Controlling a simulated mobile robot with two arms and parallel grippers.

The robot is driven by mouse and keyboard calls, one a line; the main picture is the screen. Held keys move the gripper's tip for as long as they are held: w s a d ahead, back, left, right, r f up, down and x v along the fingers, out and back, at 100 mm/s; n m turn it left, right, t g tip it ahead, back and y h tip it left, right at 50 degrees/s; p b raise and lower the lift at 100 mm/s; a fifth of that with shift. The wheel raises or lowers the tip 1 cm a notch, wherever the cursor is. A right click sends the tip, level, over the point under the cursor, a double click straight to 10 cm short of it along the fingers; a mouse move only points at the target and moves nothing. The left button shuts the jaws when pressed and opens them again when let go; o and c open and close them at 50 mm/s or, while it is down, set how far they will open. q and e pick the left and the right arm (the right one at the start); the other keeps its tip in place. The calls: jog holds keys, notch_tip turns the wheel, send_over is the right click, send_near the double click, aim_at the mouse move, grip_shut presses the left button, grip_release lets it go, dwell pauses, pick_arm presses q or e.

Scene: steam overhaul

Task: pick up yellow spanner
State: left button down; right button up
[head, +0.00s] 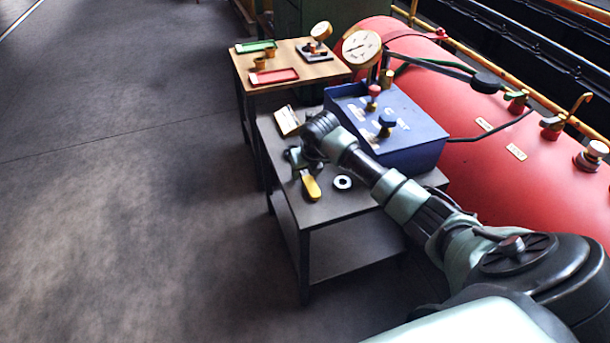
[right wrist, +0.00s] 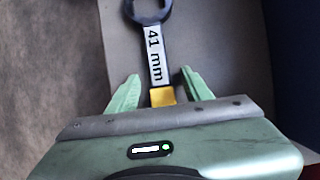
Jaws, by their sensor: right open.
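The yellow spanner (head: 311,187) lies near the left edge of the dark grey table. In the right wrist view the spanner (right wrist: 155,58) shows a dark ring end, a pale "41 mm" label and a yellow handle part. My right gripper (head: 298,160) is over the spanner, and my wrist hides part of it in the head view. In the right wrist view its two green fingers (right wrist: 160,90) are open, one on each side of the spanner, with gaps to it. The lower handle is hidden behind the gripper body. My left gripper is not in view.
A blue box (head: 415,150) with knobs stands on the grey table (head: 330,210) beside my right arm. A pale ring (head: 343,182) lies right of the spanner. A wooden-topped table (head: 245,72) with trays stands behind. A red boiler (head: 480,155) is at right. Open floor lies left.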

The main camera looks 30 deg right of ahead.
grip_shut()
dwell(1.2)
jog(key=shift+r, duration=0.1)
